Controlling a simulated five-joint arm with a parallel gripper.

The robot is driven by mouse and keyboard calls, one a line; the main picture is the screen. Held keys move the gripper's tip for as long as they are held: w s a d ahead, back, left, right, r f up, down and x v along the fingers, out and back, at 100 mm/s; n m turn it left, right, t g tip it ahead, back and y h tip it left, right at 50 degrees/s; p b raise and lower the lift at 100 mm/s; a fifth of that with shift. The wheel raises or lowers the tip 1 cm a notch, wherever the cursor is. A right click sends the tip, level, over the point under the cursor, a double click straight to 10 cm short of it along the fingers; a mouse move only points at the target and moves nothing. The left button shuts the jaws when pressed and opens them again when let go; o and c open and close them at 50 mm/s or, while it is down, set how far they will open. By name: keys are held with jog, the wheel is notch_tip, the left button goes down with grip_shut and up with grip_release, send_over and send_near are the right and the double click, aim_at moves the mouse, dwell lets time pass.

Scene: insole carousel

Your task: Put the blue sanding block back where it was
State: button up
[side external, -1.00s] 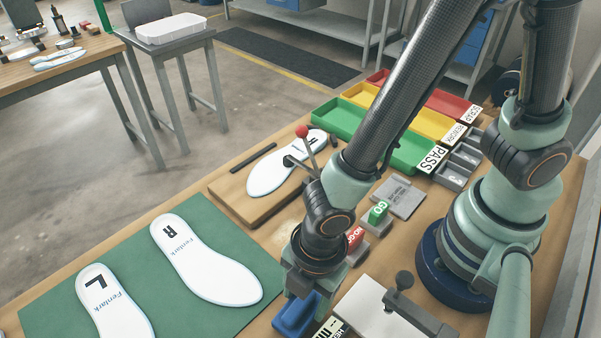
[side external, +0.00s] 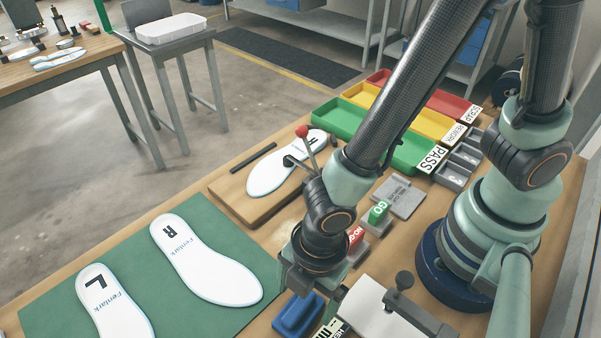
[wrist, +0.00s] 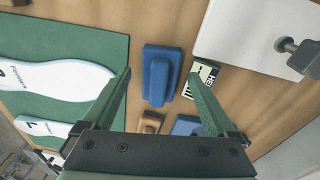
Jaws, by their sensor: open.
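The blue sanding block (side external: 299,315) lies on the wooden bench to the right of the green mat (side external: 45,310). In the wrist view the blue sanding block (wrist: 161,85) shows a wide base with a narrower raised grip. My gripper (side external: 312,288) is above the block, apart from it. In the wrist view my gripper (wrist: 160,77) is open and empty, with one finger on each side of the block in the picture. A labelled black-and-cream piece (wrist: 201,78) lies just right of the block.
Another blue item (wrist: 187,125) and a small brown block (wrist: 150,122) lie near the sanding block. A white plate with a clamp (side external: 362,305) stands close on the right. The red NO-GO block (side external: 355,237) and green GO block (side external: 378,212) stand behind. White insoles (side external: 205,262) lie on the mat.

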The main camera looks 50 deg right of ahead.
aim_at(313, 297)
notch_tip(313, 297, up, 11)
jog(key=d, duration=0.1)
jog(key=w+d+r+m+t, duration=0.2)
jog(key=w+d+r+m, duration=0.4)
jog(key=w+d+m, duration=0.35)
jog(key=w+d+r+m+t, duration=0.1)
jog(key=d+r+m, duration=0.1)
jog(key=d+m, duration=0.3)
jog(key=w+d+r+m+t+h, duration=0.1)
jog(key=d+r+m+t, duration=0.1)
jog(key=d, duration=0.7)
jog(key=r+m, duration=0.1)
jog(key=m, duration=0.1)
jog(key=shift+w+d+r+m, duration=0.3)
jog(key=shift+d+r+m, duration=0.05)
